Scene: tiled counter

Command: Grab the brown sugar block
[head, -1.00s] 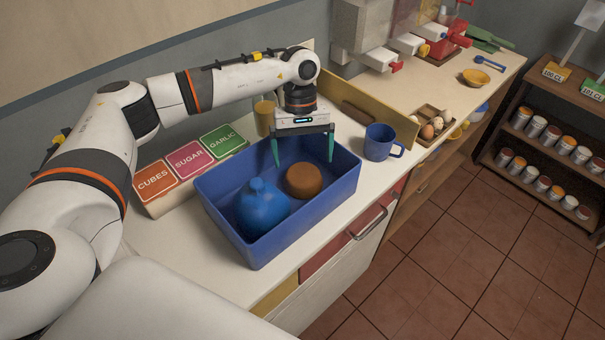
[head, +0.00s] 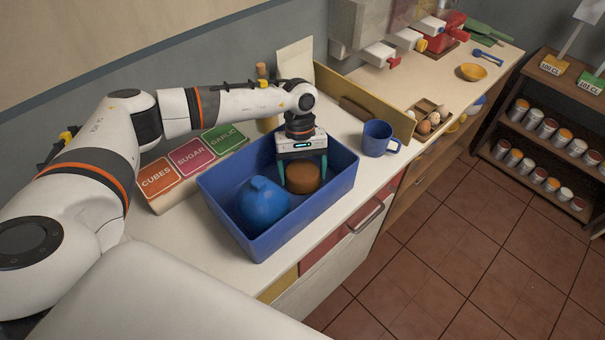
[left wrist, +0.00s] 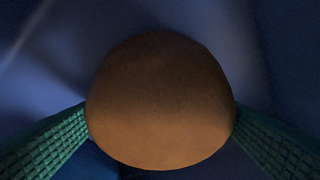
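The brown sugar block (head: 303,179) is a round brown piece inside the blue bin (head: 226,220). My left gripper (head: 303,172) is down in the bin with its green fingers on either side of the block. In the left wrist view the block (left wrist: 160,100) fills the middle, and both ridged fingers of the gripper (left wrist: 160,118) meet its left and right edges. The fingers appear to touch the block, which seems to rest on the bin floor. My right gripper is not in view.
A blue rounded jar (head: 262,205) sits in the bin, left of the block. A blue mug (head: 377,139) stands right of the bin. Labelled cards (head: 190,157) lie behind it on the left. An egg tray (head: 430,118) and yellow bowl (head: 473,72) are farther along the counter.

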